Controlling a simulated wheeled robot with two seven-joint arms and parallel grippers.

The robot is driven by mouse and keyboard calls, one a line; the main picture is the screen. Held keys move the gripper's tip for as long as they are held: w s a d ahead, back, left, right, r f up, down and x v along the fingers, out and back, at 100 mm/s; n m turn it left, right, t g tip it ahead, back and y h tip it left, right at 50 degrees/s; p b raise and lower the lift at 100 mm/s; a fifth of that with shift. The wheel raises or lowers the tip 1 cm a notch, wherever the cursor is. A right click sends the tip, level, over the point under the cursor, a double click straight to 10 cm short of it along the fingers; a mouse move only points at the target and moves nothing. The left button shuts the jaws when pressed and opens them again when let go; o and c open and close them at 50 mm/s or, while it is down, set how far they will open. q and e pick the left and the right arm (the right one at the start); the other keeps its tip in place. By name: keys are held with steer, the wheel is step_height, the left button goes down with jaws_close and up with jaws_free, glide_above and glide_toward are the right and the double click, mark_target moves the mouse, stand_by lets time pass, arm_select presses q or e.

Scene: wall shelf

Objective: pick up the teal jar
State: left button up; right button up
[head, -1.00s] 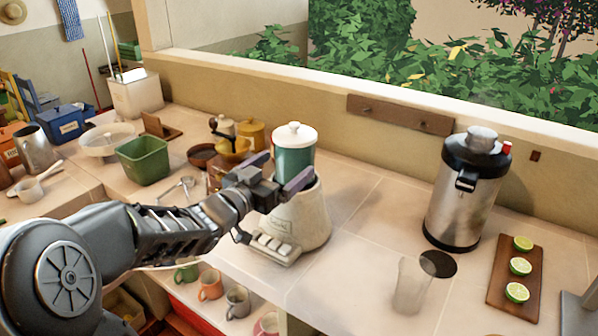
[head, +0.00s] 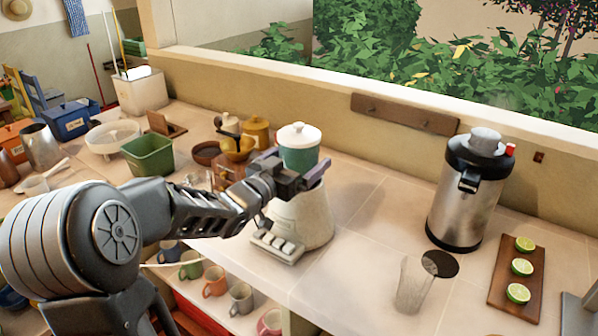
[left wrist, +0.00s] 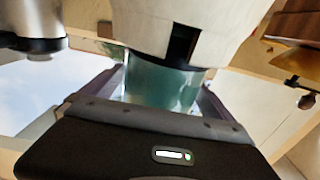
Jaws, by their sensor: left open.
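The teal jar (head: 299,158), with a white knobbed lid, stands upright on a cream blender base (head: 305,215) with a row of pale keys. My left gripper (head: 291,165) is level with the jar's lower part, with its two fingers open on either side of it. In the left wrist view, the teal jar (left wrist: 160,85) shows between the spread fingers of the left gripper (left wrist: 162,92), below the blender base (left wrist: 190,25) in that picture. I cannot tell whether the fingers touch the jar. My right gripper is out of view.
A steel urn (head: 468,190), a clear glass (head: 413,285) and a board with limes (head: 517,275) stand to the right. A green bin (head: 148,157) and a grinder (head: 233,140) stand left and behind.

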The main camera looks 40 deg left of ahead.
arm_select(q)
steer(key=w, duration=0.2)
steer(key=shift+w, duration=0.3)
steer(key=shift+c, duration=0.3)
steer(key=shift+r, duration=0.1)
steer(key=c, duration=1.9)
